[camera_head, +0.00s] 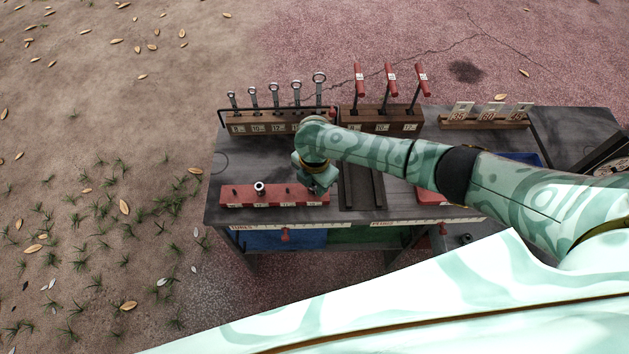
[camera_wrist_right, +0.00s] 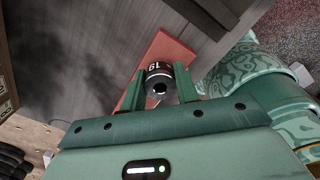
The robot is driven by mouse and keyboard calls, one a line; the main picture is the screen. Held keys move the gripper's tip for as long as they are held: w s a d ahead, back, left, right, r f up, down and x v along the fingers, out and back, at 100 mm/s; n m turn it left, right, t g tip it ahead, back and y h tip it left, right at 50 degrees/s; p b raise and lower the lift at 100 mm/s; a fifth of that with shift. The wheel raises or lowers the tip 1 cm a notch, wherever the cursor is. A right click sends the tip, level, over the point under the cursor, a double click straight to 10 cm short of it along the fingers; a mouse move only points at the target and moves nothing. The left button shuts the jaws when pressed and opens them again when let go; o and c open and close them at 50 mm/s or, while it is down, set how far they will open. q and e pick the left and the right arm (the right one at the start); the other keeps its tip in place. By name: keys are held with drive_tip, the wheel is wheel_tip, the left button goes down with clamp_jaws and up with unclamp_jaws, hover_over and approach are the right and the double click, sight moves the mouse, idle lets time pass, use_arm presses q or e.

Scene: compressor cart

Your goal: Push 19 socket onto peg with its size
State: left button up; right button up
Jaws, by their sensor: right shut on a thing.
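The 19 socket (camera_wrist_right: 158,84), a dark cylinder with a white "19" on its side and a round hole in its end, sits between the fingers of my right gripper (camera_wrist_right: 157,90). The gripper is shut on it. In the head view my right gripper (camera_head: 319,182) is above the right end of the red peg rail (camera_head: 237,194), and the socket there is hidden. The rail also shows behind the socket in the wrist view (camera_wrist_right: 177,56). I cannot tell whether the socket touches a peg. A silver socket (camera_head: 259,188) stands on the rail. My left gripper is not in view.
Behind stand a wooden rack of ring wrenches (camera_head: 262,121) and a block with red-handled tools (camera_head: 382,120). A dark tray (camera_head: 358,188) is right of my gripper. A holder with numbered plates (camera_head: 484,122) is at the back right. The cart top's left side (camera_head: 228,165) is clear.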

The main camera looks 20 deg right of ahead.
drive_tip(key=shift+f, duration=0.3)
drive_tip(key=o, duration=1.1)
drive_tip(key=shift+r, duration=0.1)
wheel_tip(320, 180, up, 16)
drive_tip(key=p, duration=0.7)
drive_tip(key=shift+r+p, duration=0.15)
drive_tip(key=shift+p, duration=0.15)
